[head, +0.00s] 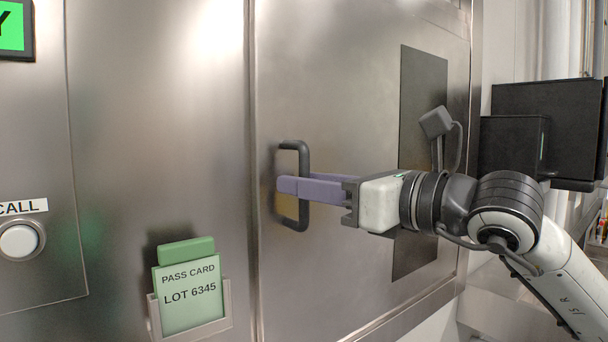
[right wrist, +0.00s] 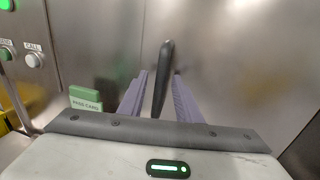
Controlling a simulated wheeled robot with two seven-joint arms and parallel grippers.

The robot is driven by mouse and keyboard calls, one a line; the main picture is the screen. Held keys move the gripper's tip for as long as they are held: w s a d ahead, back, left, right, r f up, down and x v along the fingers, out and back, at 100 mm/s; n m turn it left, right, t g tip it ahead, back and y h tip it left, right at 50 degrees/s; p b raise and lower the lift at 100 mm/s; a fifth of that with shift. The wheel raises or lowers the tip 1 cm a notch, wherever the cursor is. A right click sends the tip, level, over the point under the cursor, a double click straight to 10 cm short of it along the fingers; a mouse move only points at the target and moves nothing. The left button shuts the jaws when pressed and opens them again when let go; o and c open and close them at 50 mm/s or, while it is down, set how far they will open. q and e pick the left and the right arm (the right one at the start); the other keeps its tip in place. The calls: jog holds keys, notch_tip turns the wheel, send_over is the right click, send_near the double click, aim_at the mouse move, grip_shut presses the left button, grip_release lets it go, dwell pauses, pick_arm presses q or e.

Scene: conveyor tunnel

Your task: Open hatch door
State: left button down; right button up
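The hatch door (head: 345,90) is a brushed metal panel with a dark window (head: 422,80), and it looks closed in its frame. A dark upright bar handle (head: 303,160) stands near its left edge; it also shows in the right wrist view (right wrist: 166,62). My right gripper (head: 284,186) is at the handle, with its purple fingers reaching in from the right. In the right wrist view the fingers (right wrist: 160,76) stand on either side of the bar, with a gap visible on each side. My left gripper is not in view.
Left of the door, a green pass card (head: 189,297) reading LOT 6345 sits in a metal holder (head: 222,311). Further left are a white CALL button (head: 19,241) and a green-lit display (head: 12,27). A dark monitor-like box (head: 548,125) is at the right.

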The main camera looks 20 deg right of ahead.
jog(key=shift+w+a, duration=0.3)
jog(key=shift+w, duration=0.15)
jog(key=shift+c, duration=0.3)
grip_shut()
jog(key=shift+s, duration=0.15)
